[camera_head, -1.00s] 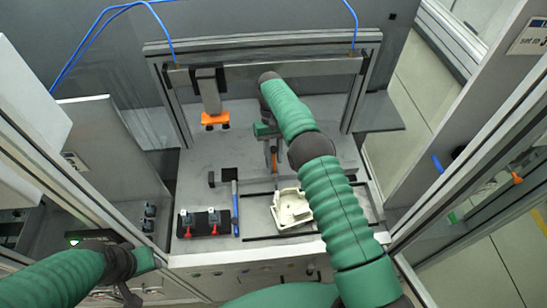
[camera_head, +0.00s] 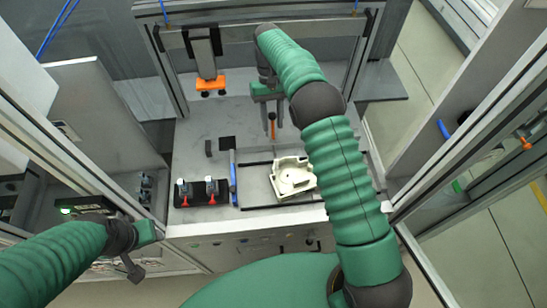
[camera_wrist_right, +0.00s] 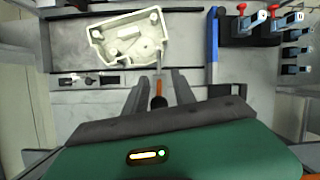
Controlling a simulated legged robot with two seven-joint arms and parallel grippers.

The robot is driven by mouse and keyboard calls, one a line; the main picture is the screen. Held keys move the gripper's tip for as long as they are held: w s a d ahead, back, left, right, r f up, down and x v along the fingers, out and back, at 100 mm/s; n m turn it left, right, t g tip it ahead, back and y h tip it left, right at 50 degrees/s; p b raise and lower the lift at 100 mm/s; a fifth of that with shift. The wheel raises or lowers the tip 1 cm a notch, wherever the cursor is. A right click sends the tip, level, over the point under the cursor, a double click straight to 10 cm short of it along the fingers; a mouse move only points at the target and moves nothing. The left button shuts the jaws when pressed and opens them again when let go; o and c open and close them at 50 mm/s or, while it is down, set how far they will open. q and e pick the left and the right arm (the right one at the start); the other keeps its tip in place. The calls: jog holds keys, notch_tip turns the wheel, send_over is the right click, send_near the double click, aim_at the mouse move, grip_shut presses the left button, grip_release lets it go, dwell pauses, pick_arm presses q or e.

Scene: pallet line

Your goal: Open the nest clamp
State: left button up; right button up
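The nest clamp shows as an upright lever with an orange handle (camera_head: 272,120) just behind the cream housing (camera_head: 293,176) on the bench. In the right wrist view the clamp handle (camera_wrist_right: 158,100) lies between my fingers, with its thin rod reaching toward the cream housing (camera_wrist_right: 127,38). My right gripper (camera_head: 270,130) points down over the handle. Its fingers (camera_wrist_right: 160,92) stand apart on both sides of the handle, with gaps visible. My left gripper (camera_head: 140,262) hangs low at the left, away from the bench; its fingers are not clear.
A black block with red-levered switches (camera_head: 201,192) and a blue bar (camera_head: 233,178) lie left of the housing. An orange-ended press (camera_head: 208,86) hangs at the back left. Frame posts (camera_head: 165,70) flank the bench.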

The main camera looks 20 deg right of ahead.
jog(key=s+a+r+b, duration=0.1)
jog(key=s+a+b, duration=0.3)
jog(key=s, duration=0.8)
jog(key=shift+s+a, duration=0.4)
jog(key=shift+a, duration=0.15)
jog(key=shift+r, duration=0.1)
jog(key=shift+c, duration=0.4)
